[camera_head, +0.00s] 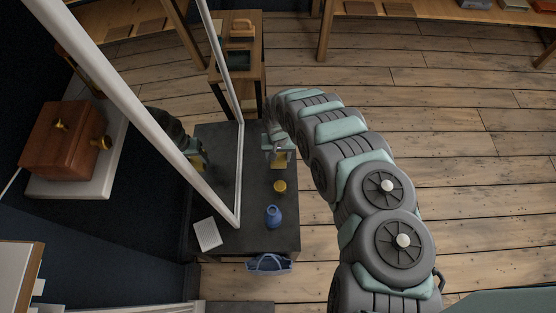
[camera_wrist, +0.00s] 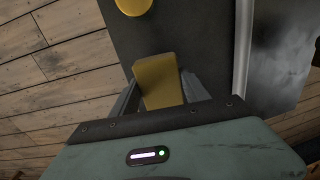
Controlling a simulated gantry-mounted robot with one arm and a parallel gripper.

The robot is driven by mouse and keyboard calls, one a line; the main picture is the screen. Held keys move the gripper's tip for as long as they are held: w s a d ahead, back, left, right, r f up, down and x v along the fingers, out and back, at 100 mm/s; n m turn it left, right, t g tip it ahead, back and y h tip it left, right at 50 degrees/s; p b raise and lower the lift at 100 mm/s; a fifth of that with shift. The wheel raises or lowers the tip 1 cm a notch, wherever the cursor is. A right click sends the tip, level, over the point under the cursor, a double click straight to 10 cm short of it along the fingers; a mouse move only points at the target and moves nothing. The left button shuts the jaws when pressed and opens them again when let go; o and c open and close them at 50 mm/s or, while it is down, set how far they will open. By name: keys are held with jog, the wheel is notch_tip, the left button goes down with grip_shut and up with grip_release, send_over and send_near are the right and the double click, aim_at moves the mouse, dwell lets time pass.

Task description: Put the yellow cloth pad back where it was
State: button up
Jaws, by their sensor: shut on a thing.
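The yellow cloth pad (camera_wrist: 158,80) is a small block-like yellow piece between the two fingers of my gripper (camera_wrist: 160,92) in the wrist view. My gripper is shut on it. In the head view my gripper (camera_head: 279,156) is over the right part of the dark table (camera_head: 255,238), to the right of a white-framed pane. A little yellow shows at its fingers there. I cannot tell how high the pad is above the table top.
A yellow round object (camera_head: 280,186) stands close in front of my gripper, with a blue vase (camera_head: 273,216) beyond it. The white-framed pane (camera_head: 240,165) rises close on the left. A white pad (camera_head: 207,234) lies at the table's front left. A blue bag (camera_head: 268,263) is at the front edge.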

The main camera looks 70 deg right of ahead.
aim_at(278, 162)
jog(key=shift+f+b, duration=0.9)
jog(key=shift+f, duration=1.55)
jog(key=shift+w+r, duration=0.1)
jog(key=shift+d, duration=0.1)
jog(key=o, duration=1.2)
notch_tip(278, 162, up, 12)
jog(key=p, duration=0.5)
